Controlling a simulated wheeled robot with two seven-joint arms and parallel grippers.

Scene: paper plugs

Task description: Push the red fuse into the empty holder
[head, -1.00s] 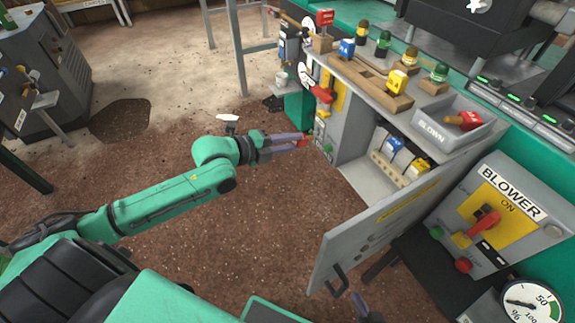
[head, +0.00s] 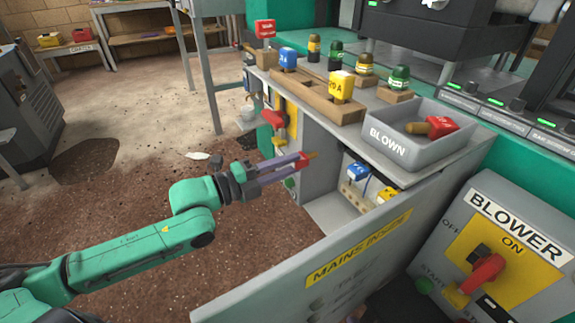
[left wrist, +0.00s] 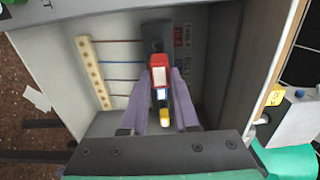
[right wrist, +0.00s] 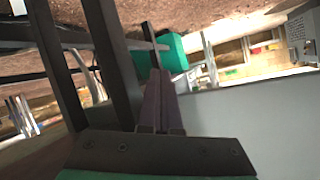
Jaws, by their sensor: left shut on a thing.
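My left gripper (head: 284,164) is shut on the red fuse (head: 296,163), whose brass-coloured end points toward the open cabinet in the head view. The red fuse (left wrist: 159,72) also shows between the purple fingers (left wrist: 161,95) in the left wrist view. A black holder (left wrist: 155,32) shows beyond it; I cannot tell whether they touch. A blue fuse (head: 357,172) and a yellow fuse (head: 386,196) sit in the cabinet. My right gripper (right wrist: 157,100) shows closed and empty in the right wrist view.
The open cabinet door (head: 340,262) stands in front of the lower compartment. On top are a wooden rack (head: 315,98), several coloured plugs, and a grey BLOWN tray (head: 410,146) holding another red fuse (head: 437,127). The BLOWER panel (head: 500,250) stands at right.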

